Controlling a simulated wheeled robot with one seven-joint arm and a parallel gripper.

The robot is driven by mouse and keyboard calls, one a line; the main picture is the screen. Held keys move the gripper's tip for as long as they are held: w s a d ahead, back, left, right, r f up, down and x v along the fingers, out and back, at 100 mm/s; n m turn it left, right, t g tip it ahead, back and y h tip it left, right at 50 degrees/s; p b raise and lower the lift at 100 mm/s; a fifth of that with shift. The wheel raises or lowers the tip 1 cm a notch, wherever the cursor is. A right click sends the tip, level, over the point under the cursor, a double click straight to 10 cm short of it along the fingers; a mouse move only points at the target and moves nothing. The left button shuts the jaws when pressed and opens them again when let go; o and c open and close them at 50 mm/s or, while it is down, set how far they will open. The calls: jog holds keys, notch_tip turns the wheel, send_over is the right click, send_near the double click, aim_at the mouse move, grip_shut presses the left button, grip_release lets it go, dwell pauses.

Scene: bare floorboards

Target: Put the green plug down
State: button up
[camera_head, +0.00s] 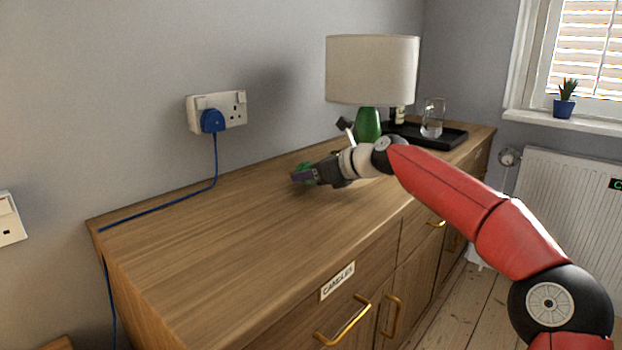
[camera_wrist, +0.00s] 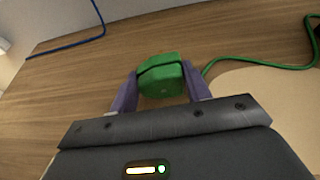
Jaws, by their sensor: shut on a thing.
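The green plug (camera_wrist: 160,76) is held between the two purple fingers of my gripper (camera_wrist: 159,88) in the wrist view. A green cord (camera_wrist: 258,61) runs off to the right there. In the head view my gripper (camera_head: 303,175) is shut on the plug (camera_head: 304,166), over the wooden sideboard top (camera_head: 190,250) in front of the lamp. The plug is mostly hidden by the fingers in the head view. I cannot tell whether it touches the wood.
A blue plug (camera_head: 212,121) sits in the double wall socket (camera_head: 233,104), its blue cord lying along the back left. A lamp (camera_head: 370,75) and a black tray (camera_head: 455,134) with a glass (camera_head: 432,118) stand behind the arm. The sideboard's left and front are clear.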

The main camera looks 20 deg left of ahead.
jog(key=shift+f, duration=0.45)
jog(key=o, duration=1.1)
jog(key=shift+r, duration=0.15)
jog(key=v, duration=0.8)
jog(key=b+v, duration=0.1)
jog(key=v, duration=0.3)
jog(key=shift+r, duration=0.45)
jog(key=shift+d, duration=0.1)
